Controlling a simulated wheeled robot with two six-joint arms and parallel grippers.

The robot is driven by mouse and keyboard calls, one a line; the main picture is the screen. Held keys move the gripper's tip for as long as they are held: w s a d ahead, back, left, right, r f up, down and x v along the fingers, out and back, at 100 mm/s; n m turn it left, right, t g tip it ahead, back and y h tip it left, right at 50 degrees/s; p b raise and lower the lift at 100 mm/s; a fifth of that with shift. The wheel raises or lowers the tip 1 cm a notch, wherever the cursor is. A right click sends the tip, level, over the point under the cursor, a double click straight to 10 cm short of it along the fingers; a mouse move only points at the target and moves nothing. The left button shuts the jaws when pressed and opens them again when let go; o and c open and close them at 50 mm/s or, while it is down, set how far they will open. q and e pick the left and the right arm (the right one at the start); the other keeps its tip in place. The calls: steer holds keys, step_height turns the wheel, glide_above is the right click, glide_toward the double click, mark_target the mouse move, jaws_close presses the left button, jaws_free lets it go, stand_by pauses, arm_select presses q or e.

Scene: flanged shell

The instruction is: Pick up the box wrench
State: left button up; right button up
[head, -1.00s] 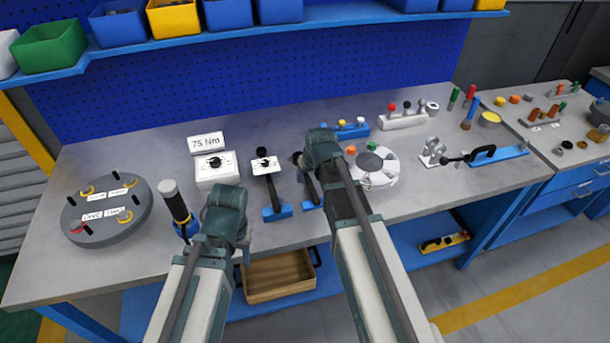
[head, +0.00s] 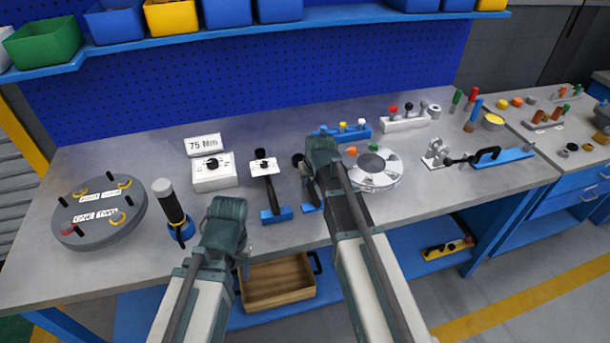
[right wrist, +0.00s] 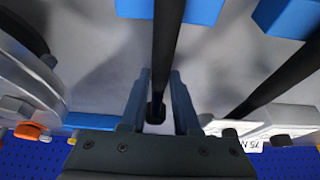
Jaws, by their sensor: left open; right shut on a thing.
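A black bar-shaped tool, which I take to be the box wrench (right wrist: 168,45), runs between the fingers of my right gripper (right wrist: 160,80) in the right wrist view. The gripper is shut on it, and a blue block lies at the bar's far end. In the head view the tool's dark round end (head: 298,160) shows just left of my right wrist, which hides most of the tool. I cannot tell whether it is lifted. My left gripper (head: 226,240) is open near the bench's front edge, its fingers mostly hidden by my wrist.
A similar black-handled tool (head: 271,190) on a blue block is to the left. Farther left are a white dial box (head: 213,180), a black-handled driver (head: 172,212) and a round grey plate (head: 100,222). The flanged disc (head: 388,175) is close on the right.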

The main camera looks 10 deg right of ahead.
jaws_close()
steer(key=shift+r, duration=0.15)
step_height(320, 180, up, 10)
steer(key=p, duration=1)
